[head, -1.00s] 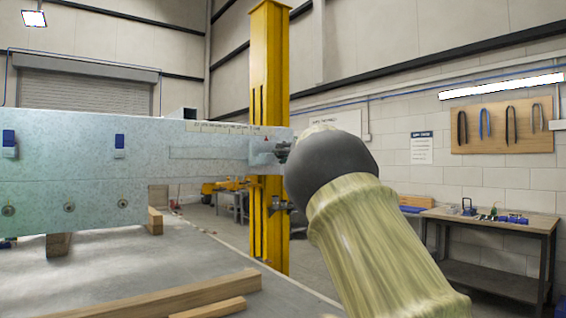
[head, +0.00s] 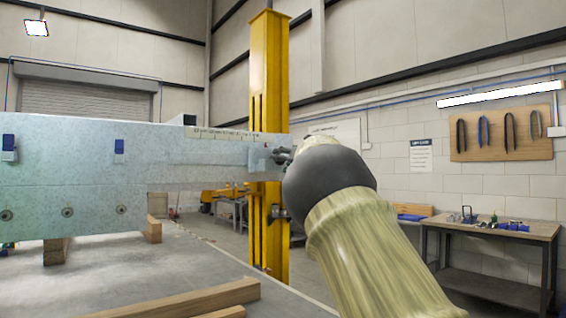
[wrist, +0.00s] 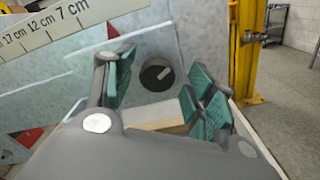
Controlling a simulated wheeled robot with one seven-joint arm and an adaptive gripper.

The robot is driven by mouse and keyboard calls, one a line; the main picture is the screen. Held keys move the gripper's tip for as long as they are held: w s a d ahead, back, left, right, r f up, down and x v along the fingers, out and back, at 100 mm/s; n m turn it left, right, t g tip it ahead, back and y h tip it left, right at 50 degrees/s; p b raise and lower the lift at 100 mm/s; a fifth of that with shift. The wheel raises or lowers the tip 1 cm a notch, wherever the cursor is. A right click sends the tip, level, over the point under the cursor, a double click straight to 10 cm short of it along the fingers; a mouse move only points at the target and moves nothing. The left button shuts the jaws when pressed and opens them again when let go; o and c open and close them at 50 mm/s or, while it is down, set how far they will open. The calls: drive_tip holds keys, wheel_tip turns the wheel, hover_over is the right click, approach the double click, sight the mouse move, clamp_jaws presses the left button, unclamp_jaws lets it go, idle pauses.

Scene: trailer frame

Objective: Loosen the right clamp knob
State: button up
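A round dark knob (wrist: 157,75) with a light pointer mark sits on the pale face of the metal frame (wrist: 75,85) in the wrist view. My gripper (wrist: 160,92) is open, with its teal-padded fingers either side of the knob in the picture. Nothing is held, and no finger visibly touches the knob. In the head view, my gripper (head: 283,156) is mostly hidden behind my arm at the right end of the frame (head: 90,180).
A printed scale (wrist: 55,24) runs above the knob. A yellow column (head: 268,120) stands behind the frame's right end. Wooden beams (head: 190,300) lie in the foreground. A workbench (head: 490,227) with tools stands at right, apart from my arm.

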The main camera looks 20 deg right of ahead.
drive_tip(key=shift+a, duration=0.1)
drive_tip(key=v, duration=1.2)
idle(0.4)
